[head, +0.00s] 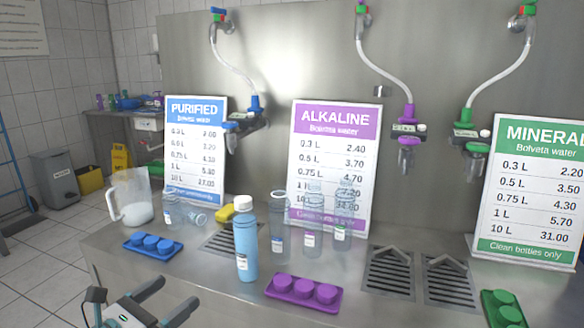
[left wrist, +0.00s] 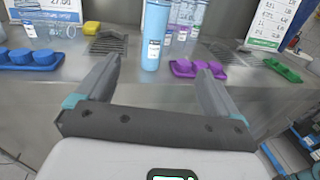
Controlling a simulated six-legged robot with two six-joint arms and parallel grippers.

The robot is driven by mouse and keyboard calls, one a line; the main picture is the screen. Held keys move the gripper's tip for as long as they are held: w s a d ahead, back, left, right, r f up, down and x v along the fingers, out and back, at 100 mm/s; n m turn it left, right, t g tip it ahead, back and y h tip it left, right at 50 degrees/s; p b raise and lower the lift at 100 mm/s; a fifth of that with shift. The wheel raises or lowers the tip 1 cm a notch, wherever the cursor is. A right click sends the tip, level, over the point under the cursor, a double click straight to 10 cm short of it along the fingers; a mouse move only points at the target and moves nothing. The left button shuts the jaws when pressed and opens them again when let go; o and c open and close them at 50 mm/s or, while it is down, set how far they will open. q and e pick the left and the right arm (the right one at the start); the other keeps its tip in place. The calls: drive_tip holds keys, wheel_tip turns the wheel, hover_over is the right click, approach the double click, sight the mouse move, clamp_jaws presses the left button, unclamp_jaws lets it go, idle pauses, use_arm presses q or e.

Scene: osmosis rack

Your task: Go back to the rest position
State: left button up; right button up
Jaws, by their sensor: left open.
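My left gripper (head: 150,290) is at the lower left of the head view, in front of the steel counter's front edge. Its two fingers are spread apart with nothing between them. The left wrist view shows the same open gripper (left wrist: 155,85), fingers pointing toward the counter. A blue bottle with a white cap (head: 245,240) stands upright on the counter beyond the fingers, apart from them; it also shows in the left wrist view (left wrist: 154,38). My right gripper is in neither view.
The steel counter (head: 215,285) holds a blue cap tray (head: 153,247), a purple cap tray (head: 303,292), a green cap tray (head: 503,310), a white pitcher (head: 131,197), several clear bottles (head: 312,222) and a yellow sponge (head: 226,213). Price signs and hoses stand behind. Floor at left is open.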

use_arm(q)
drive_tip(key=s+d+f+m+g+p, duration=0.1)
drive_tip(key=s+d+f+m+g, duration=0.3)
drive_tip(key=f, duration=0.6)
drive_tip(key=s+d+f+m+g+y+p, duration=0.1)
drive_tip(key=s+d+f+m+g+p, duration=0.1)
drive_tip(key=s+f+m, duration=0.4)
drive_tip(key=s+d+f+m+g+y+p, duration=0.2)
drive_tip(key=s+d+f+m+g+p, duration=0.1)
drive_tip(key=s+f+m+g, duration=0.2)
drive_tip(key=s+d+f+m+g+y+p, duration=0.1)
drive_tip(key=s+d+f+m+g+p, duration=0.2)
drive_tip(key=s+f+m, duration=0.6)
drive_tip(key=shift+s+f+m+g+y, duration=0.25)
drive_tip(key=shift+s+m+g+y, duration=0.15)
drive_tip(key=shift+s+m, duration=1.15)
drive_tip(key=shift+w+m, duration=0.25)
drive_tip(key=shift+w, duration=0.05)
